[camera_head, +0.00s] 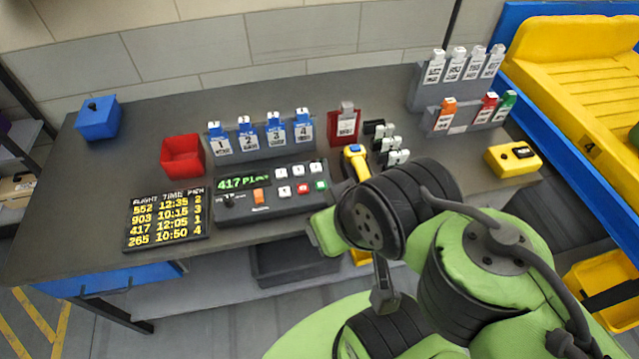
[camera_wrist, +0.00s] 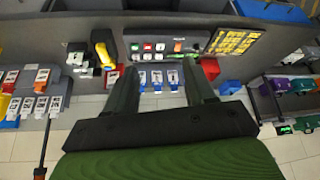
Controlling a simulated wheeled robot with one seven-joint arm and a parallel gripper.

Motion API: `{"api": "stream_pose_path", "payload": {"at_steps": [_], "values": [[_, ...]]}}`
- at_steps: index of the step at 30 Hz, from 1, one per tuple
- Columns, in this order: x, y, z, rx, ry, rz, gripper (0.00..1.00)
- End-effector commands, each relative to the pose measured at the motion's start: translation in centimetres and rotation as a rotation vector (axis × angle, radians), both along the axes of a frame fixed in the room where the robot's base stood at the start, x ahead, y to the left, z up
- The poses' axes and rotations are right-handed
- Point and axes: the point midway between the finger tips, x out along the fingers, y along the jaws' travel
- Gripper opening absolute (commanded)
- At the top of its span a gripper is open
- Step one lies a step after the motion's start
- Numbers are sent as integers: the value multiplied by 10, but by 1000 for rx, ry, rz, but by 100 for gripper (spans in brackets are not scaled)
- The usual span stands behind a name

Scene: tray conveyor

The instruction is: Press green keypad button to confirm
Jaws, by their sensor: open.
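The keypad panel (camera_head: 275,205) lies on the desk, with a green-lit display reading "417" and more text. It has several white buttons, an orange switch, a red button and a green button (camera_head: 320,186) at its right end. In the wrist view the panel is seen upside down, with the green button (camera_wrist: 135,47) at the upper left. My gripper (camera_wrist: 163,72) is open and empty, its two dark fingers apart and pointing toward the panel. No finger is seen touching the green button. In the head view my arm is right of the panel and the fingers are not clearly seen.
A yellow scanner (camera_head: 355,160) stands close right of the panel. Behind it are numbered blue tags (camera_head: 247,140) and a red tag holder (camera_head: 343,127). A red bin (camera_head: 183,157), blue box (camera_head: 98,118) and flight board (camera_head: 166,220) are left. A yellow box (camera_head: 513,160) is right.

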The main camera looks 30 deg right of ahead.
Motion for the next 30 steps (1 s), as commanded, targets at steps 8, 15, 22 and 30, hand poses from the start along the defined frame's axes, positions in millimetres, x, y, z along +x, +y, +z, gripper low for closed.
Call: {"api": "stream_pose_path", "payload": {"at_steps": [8, 15, 22, 30], "values": [[0, 0, 0, 0, 0, 0, 40], [0, 0, 0, 0, 0, 0, 4], [0, 0, 0, 0, 0, 0, 0], [0, 0, 0, 0, 0, 0, 0]]}}
